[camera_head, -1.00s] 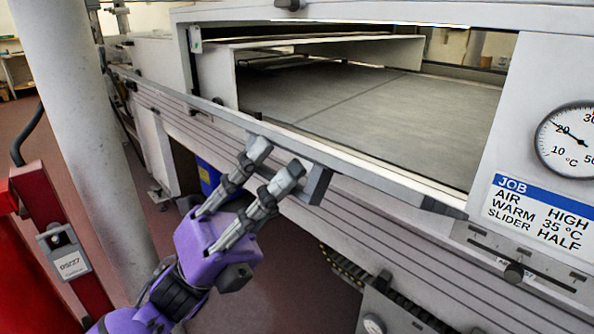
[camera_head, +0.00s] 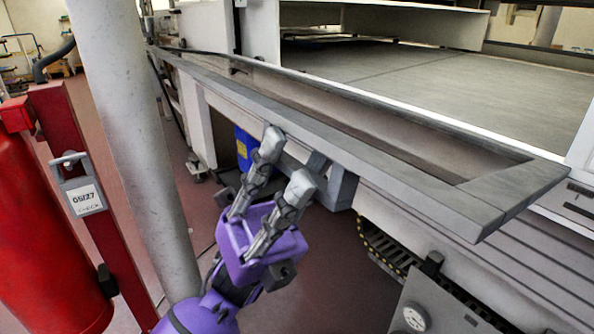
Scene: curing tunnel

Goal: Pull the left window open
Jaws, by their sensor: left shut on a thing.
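The left window (camera_head: 400,172) is a long grey frame along the side of the tunnel. It stands out from the machine body, with a wide gap showing behind its right end. A grey handle (camera_head: 318,164) sticks out under its near edge. My left gripper (camera_head: 288,162), purple with grey fingers, is shut on this handle, and the fingers hide part of it. My right gripper is not in view.
The tunnel's flat grey bed (camera_head: 440,85) lies behind the window. A white column (camera_head: 135,130) stands close to my left arm. A red cylinder (camera_head: 45,220) on a red post is at the left. A blue container (camera_head: 244,148) stands on the floor below.

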